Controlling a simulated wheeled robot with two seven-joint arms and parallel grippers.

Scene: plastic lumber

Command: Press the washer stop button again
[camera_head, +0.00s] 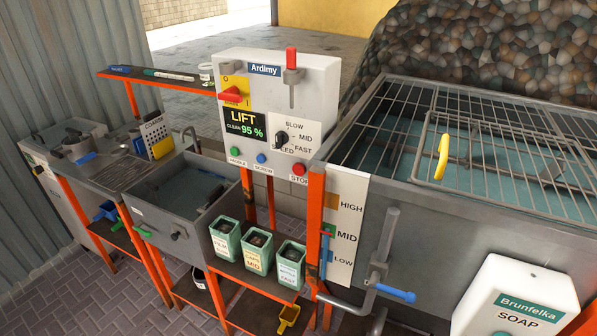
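The washer control box (312,72), labelled "Ardimy", stands in the middle of the head view. Its red stop button (299,169) is at the lower right of the front face, above a partly visible "STO…" label. A green button (234,151) and a blue button (261,158) sit to its left. The display (245,124) reads "LIFT" and "CLEAN 95%". A black speed knob (281,137) sits among SLOW, MID and FAST marks. I cannot tell whether the stop button is pressed in. Neither of my grippers is in view.
A steel tank (465,245) with wire racks and a yellow handle (442,157) stands right. A blue-handled valve (396,293) and a soap box (515,300) jut out at its front. Several green bins (257,250) sit below the control box. A sink (165,213) is left.

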